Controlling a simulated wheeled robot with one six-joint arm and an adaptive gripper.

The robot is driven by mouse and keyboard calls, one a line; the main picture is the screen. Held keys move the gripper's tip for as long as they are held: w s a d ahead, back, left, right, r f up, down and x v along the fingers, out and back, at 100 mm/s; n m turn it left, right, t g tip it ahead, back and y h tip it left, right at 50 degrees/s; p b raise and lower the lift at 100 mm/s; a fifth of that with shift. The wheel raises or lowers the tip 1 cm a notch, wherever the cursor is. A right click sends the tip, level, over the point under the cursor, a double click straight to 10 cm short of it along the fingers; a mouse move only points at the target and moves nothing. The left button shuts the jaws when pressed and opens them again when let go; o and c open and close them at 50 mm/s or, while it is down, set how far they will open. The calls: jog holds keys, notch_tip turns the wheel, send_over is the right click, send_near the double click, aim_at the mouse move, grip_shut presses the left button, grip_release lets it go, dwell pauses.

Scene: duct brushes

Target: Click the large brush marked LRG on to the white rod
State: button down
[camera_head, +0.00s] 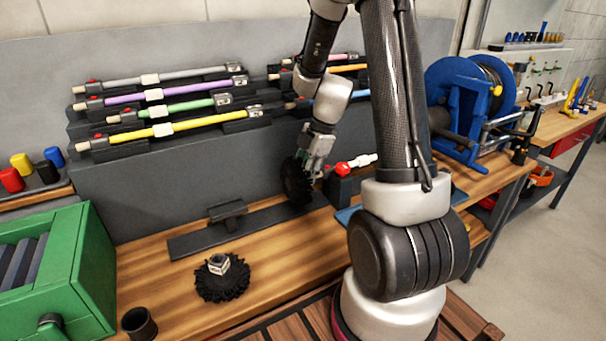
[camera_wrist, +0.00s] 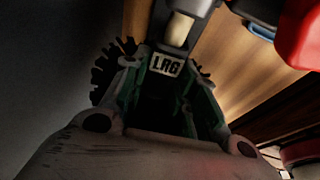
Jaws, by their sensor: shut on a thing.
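My gripper (camera_head: 312,165) is shut on a black bristled brush (camera_head: 296,182), held upright just left of a dark stand on the bench. In the wrist view the brush bristles (camera_wrist: 112,72) show behind the green-edged fingers (camera_wrist: 158,100), with a white LRG tag (camera_wrist: 165,65) between them. A cream rod tip (camera_wrist: 179,30) in a grey collar lies right at the tag; I cannot tell whether it touches or enters the brush. In the head view the white rod (camera_head: 362,160) shows right of a red knob (camera_head: 342,169); my arm hides the rest.
Another black brush (camera_head: 222,282) with a pale hub lies on the bench in front. A dark plate (camera_head: 200,243) with a small block is behind it. Coloured rods (camera_head: 165,130) rest on the rack. A green box (camera_head: 85,270) stands left, a blue reel (camera_head: 455,100) right.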

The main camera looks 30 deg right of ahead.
jog(key=shift+d, duration=1.25)
jog(key=c, duration=1.1)
grip_release()
jog(key=shift+o, duration=0.2)
jog(key=v, duration=1.2)
